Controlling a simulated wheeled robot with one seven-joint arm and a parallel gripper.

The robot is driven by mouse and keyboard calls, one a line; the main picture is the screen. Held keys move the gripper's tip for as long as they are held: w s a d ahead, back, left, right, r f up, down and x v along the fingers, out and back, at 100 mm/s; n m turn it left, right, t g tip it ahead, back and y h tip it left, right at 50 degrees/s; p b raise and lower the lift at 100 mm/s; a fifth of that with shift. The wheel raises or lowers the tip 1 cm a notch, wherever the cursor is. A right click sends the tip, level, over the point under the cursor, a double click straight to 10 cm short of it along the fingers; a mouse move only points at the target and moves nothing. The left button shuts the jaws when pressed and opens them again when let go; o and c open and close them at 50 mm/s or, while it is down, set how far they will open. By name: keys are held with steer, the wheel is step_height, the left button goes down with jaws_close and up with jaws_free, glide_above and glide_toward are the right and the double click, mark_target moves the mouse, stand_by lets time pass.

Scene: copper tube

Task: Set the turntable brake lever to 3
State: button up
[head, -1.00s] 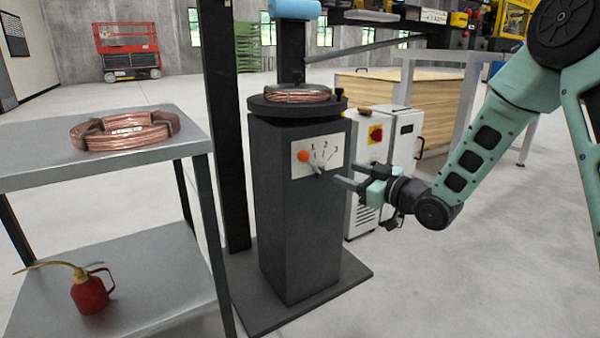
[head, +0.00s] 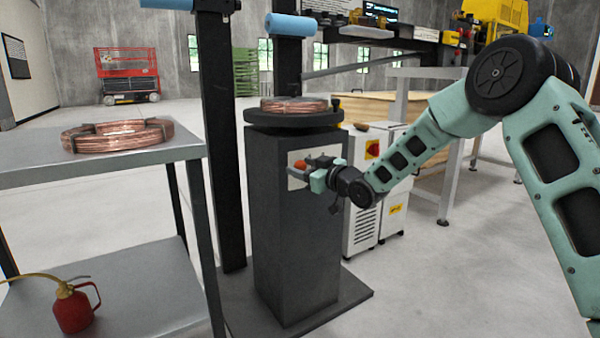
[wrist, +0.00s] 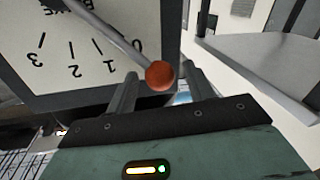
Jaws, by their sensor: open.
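The brake lever is a thin grey rod with an orange ball knob (head: 299,164); the knob also shows in the wrist view (wrist: 160,75). Its white scale plate (wrist: 75,50) appears upside down there, with marks 0, 1, 2 and 3. The lever lies close to the 0 mark. The plate is on the front of the dark turntable pedestal (head: 285,230). My gripper (head: 306,167) is open in front of the plate, its fingers on either side of the knob. Whether a finger touches the knob cannot be told.
A coil of copper tube (head: 293,105) lies on the turntable (head: 280,120) above. A metal table (head: 40,160) at left holds another coil (head: 118,136) and, on its lower shelf, a red oil can (head: 75,308). White cabinets (head: 365,225) stand right of the pedestal.

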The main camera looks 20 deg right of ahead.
steer(key=shift+x, duration=0.85)
jaws_close()
steer(key=shift+r, duration=0.15)
